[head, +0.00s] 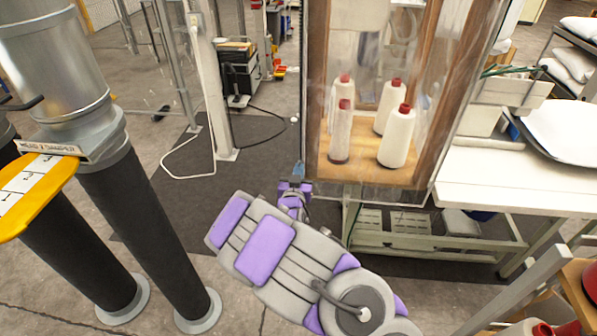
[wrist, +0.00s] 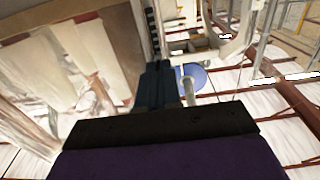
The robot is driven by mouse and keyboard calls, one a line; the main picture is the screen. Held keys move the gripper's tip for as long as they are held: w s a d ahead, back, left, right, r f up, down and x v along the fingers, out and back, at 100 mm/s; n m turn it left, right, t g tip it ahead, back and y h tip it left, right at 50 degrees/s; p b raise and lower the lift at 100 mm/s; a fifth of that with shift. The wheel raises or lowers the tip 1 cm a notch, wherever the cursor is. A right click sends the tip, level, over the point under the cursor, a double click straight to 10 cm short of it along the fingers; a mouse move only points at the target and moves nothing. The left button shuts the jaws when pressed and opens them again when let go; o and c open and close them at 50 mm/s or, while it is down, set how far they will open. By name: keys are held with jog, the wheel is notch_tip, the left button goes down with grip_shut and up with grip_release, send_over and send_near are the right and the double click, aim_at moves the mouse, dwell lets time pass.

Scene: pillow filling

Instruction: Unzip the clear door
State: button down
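The clear door (head: 316,110) is a see-through plastic sheet over the front of a wooden cabinet. Behind it stand several white thread cones (head: 397,137) with red tops. My gripper (head: 299,171) is at the cabinet's lower left corner, close to the door's left edge. In the wrist view, my gripper's dark finger (wrist: 158,84) points along the edge of the clear sheet (wrist: 60,75). A dark toothed strip (wrist: 152,28) lies beyond the fingertip. I cannot make out the zipper pull, nor whether the fingers hold it or touch the sheet.
A white table (head: 510,180) with a metal frame stands right of the cabinet. A large grey pipe with black legs (head: 155,225) and a yellow panel (head: 35,190) are at left. A white post (head: 208,85) stands behind; dark matting (head: 175,205) covers open floor.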

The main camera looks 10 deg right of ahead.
jog(key=shift+a, duration=0.1)
notch_tip(320, 180, down, 2)
jog(key=shift+f, duration=0.2)
dwell(0.3)
jog(key=c, duration=1.8)
grip_release()
jog(key=o, duration=0.5)
